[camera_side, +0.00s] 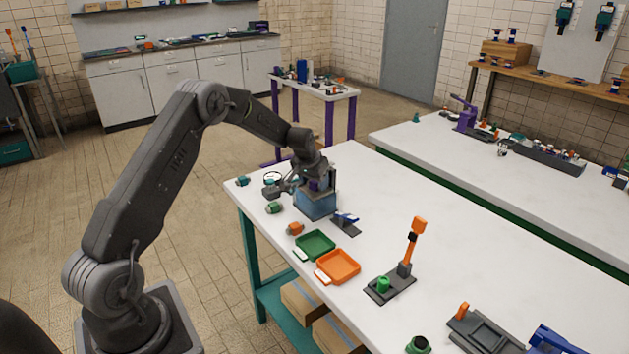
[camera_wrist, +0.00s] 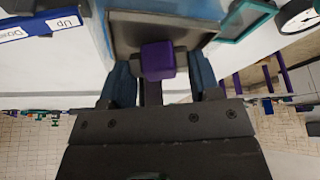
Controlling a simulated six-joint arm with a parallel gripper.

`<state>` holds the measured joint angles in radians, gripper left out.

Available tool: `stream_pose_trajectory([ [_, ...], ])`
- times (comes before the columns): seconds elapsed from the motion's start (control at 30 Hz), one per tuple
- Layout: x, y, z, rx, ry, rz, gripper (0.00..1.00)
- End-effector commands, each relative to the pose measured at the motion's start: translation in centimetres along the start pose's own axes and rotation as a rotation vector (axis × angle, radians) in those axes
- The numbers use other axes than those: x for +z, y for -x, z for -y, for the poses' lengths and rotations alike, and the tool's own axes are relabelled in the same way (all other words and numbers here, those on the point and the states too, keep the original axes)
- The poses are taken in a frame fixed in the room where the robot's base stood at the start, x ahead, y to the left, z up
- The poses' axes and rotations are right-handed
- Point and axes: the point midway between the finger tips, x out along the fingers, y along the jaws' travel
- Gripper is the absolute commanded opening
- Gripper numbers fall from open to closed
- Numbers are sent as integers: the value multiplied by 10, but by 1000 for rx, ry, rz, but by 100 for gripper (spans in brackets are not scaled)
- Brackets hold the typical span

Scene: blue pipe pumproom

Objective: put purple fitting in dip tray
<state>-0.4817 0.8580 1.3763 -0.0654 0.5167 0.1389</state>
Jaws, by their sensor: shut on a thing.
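The purple fitting (camera_side: 314,185) is in my gripper (camera_side: 316,183) above the blue tank (camera_side: 316,205) near the far left corner of the white table. In the wrist view the purple fitting (camera_wrist: 158,60) is a small rounded block between the fingers of my gripper (camera_wrist: 160,80), which is shut on it. A grey square tray-like frame (camera_wrist: 125,30), likely the dip tray, lies just beyond the fitting. I cannot tell whether the fitting touches it. The fitting's lower part is hidden.
A blue lever on a dark base (camera_side: 346,222) stands beside the tank; an Up/Down label (camera_wrist: 45,26) shows in the wrist view. Green (camera_side: 315,244) and orange (camera_side: 338,266) trays lie nearer. A green fitting (camera_side: 274,208) and an orange fitting (camera_side: 295,229) lie near the left edge.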

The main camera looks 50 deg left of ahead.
Motion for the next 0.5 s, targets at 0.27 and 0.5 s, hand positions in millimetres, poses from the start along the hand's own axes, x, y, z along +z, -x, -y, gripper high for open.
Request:
stream_pose_trajectory([
  [0.27,1,-2,0,0,0,0,64],
  [0.5,1,-2,-1,1,0,0,82],
])
